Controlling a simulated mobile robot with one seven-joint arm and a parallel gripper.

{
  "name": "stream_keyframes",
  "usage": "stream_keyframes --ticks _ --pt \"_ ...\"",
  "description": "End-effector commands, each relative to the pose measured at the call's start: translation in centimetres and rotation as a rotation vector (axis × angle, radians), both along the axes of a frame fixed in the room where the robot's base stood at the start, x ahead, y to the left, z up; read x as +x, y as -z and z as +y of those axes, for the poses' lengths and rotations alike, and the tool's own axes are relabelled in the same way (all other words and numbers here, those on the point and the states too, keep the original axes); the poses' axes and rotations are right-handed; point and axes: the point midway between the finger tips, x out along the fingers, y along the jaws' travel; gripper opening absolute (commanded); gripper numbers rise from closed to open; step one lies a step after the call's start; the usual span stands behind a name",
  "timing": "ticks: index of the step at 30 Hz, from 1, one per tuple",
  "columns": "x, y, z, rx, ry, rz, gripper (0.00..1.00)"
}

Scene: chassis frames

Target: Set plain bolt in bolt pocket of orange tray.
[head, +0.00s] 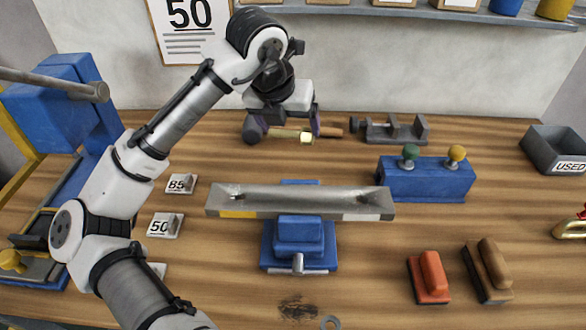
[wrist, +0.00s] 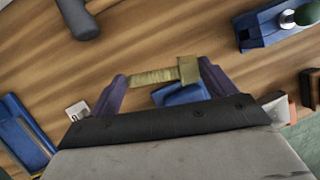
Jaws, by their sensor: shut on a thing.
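My gripper (head: 290,130) is over the back of the bench and is shut on a brass-coloured bolt (head: 306,138). In the wrist view the bolt (wrist: 152,77) spans the gap between my two purple fingers (wrist: 160,82), its square head at the right finger. I take it for the plain bolt; fine marks on its shank are too small to tell. No orange tray or bolt pocket shows in either view.
A hammer (head: 250,130) lies behind my gripper. A grey metal channel (head: 300,199) rests across a blue vise (head: 299,245) in front. A blue block with knobs (head: 425,182), a grey clamp (head: 390,129), a "USED" bin (head: 555,150) and brushes (head: 428,277) are to the right.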

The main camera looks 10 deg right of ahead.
Motion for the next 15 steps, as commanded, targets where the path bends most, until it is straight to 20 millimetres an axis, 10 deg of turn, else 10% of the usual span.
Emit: stream_keyframes --ticks 6,15 --pt "-0.1 5.6 0.0 -0.002 0.000 0.002 0.49" --pt "0.0 8.8 0.0 -0.001 0.000 -0.001 0.49"
